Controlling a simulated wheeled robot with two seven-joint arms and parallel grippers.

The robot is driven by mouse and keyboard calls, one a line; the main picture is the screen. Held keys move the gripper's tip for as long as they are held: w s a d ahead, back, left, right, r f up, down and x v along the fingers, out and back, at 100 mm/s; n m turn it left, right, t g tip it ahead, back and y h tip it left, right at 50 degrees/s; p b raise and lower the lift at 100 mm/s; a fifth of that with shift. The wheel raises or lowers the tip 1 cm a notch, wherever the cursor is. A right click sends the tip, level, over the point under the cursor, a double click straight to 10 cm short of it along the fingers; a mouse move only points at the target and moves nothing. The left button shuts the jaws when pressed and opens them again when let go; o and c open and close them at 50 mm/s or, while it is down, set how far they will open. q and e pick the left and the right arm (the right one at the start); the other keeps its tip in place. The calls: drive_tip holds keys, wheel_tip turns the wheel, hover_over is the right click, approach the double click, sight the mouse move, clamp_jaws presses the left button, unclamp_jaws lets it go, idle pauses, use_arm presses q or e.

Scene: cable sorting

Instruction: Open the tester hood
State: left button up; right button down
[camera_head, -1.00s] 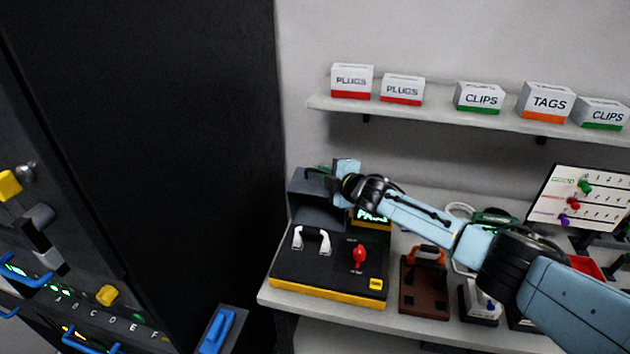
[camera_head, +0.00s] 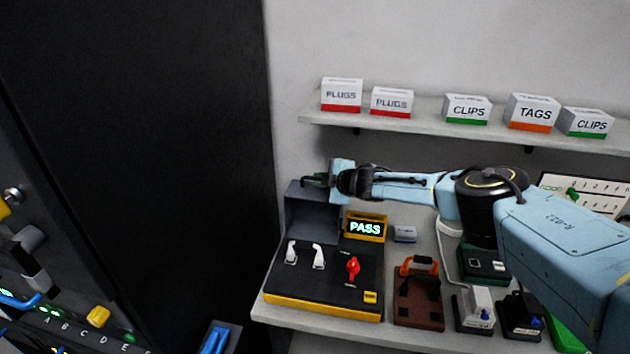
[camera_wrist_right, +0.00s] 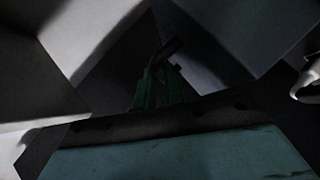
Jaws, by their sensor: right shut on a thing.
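The tester (camera_head: 325,292) is a black box with a yellow front edge, on the bench at the middle of the head view. Its dark grey hood (camera_head: 310,222) stands raised at the back left of the box, with the top deck exposed in front. My right gripper (camera_head: 316,181) is at the hood's upper edge, shut on its handle. In the right wrist view the green fingers (camera_wrist_right: 160,86) close around a dark bar, the hood handle (camera_wrist_right: 166,50); this view is dim. A lit PASS display (camera_head: 365,228) stands beside the hood. My left gripper is not in view.
White curved pieces (camera_head: 318,256) and a red switch (camera_head: 352,269) sit on the tester's deck. A brown fixture (camera_head: 418,292) stands to its right. A shelf (camera_head: 430,128) with labelled boxes is above. A tall black cabinet (camera_head: 150,150) is at the left.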

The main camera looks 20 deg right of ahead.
drive_tip(key=shift+w+d+r, duration=0.1)
drive_tip(key=shift+w+r, duration=0.2)
drive_tip(key=shift+r, duration=0.3)
drive_tip(key=c, duration=1.5)
unclamp_jaws()
drive_tip(key=shift+f, duration=0.15)
drive_tip(key=shift+s+f, duration=0.1)
drive_tip(key=shift+s, duration=0.05)
drive_tip(key=shift+s, duration=0.4)
drive_tip(key=p+v, duration=0.1)
drive_tip(key=v, duration=1.1)
drive_tip(key=shift+s+d+r, duration=0.1)
drive_tip(key=shift+s+r, duration=0.1)
drive_tip(key=shift+r, duration=0.1)
